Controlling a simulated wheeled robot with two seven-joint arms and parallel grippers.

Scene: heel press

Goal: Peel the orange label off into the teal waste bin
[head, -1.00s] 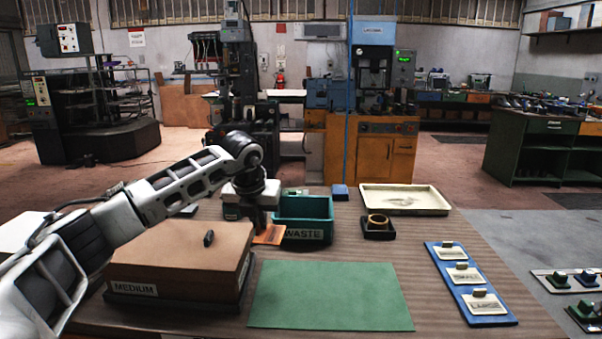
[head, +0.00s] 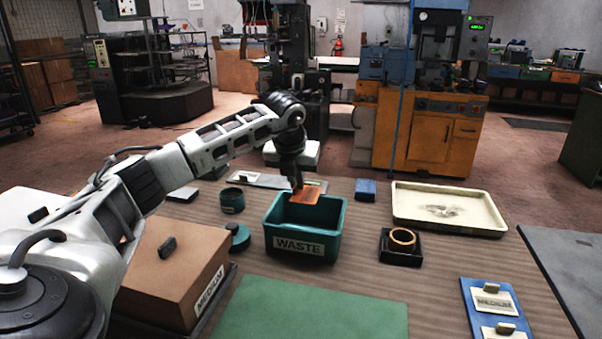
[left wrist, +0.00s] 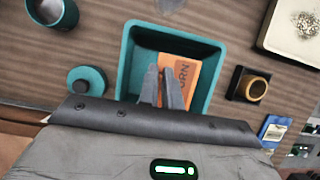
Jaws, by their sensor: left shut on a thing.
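The orange label (head: 306,196) is held by my left gripper (head: 297,186), which is shut on it. The label hangs over the opening of the teal waste bin (head: 300,246), which carries a white WASTE sign. In the left wrist view the label (left wrist: 181,78) shows dark lettering and lies between and beyond the fingertips (left wrist: 163,76). The bin's rim (left wrist: 124,72) surrounds it in that picture. Whether the label touches the bin cannot be told. My right gripper is not in view.
A brown MEDIUM box (head: 172,268) stands at the left front, with a green mat (head: 310,312) beside it. A teal jar (head: 232,201) and a teal lid (head: 237,237) lie left of the bin. A black holder with a ring (head: 400,250) and a cream tray (head: 449,209) are right.

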